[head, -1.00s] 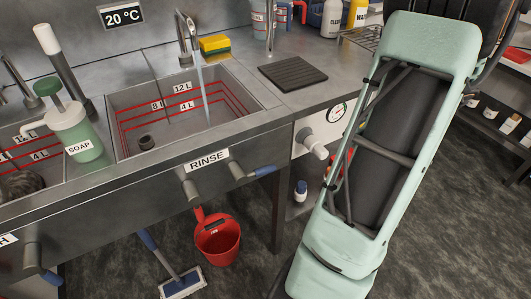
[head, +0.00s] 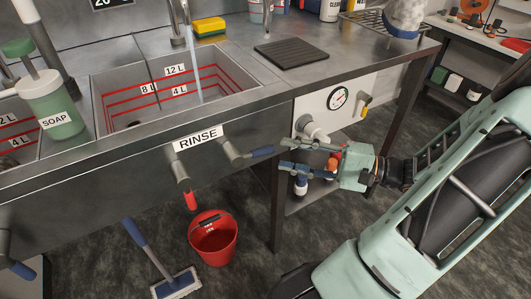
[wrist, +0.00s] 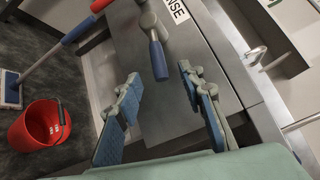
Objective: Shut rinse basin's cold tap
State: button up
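The rinse basin (head: 215,95) has two lever taps on its front panel. The cold tap's blue lever (head: 263,152) points sideways to the right, below the RINSE label (head: 198,138). The red lever (head: 190,200) hangs down. Water (head: 193,75) runs from the spout into the basin. My gripper (head: 284,155) is open and empty, just right of the blue lever's tip, its fingers pointing at it. In the wrist view the blue lever (wrist: 158,60) lies ahead, between the lines of the two open fingers (wrist: 160,78); I see no contact.
A red bucket (head: 213,238) and a mop (head: 175,284) stand on the floor below. A white panel with a gauge (head: 338,98) and a valve sits behind my gripper, above a lower shelf. The soap bottle (head: 55,105) stands left of the basin.

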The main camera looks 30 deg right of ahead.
aim_at(265, 151)
jog(key=b+x, duration=0.1)
jog(key=x, duration=0.5)
jog(key=shift+w+a+f, duration=0.1)
jog(key=shift+w+a, duration=0.05)
jog(key=shift+a, duration=0.1)
grip_shut()
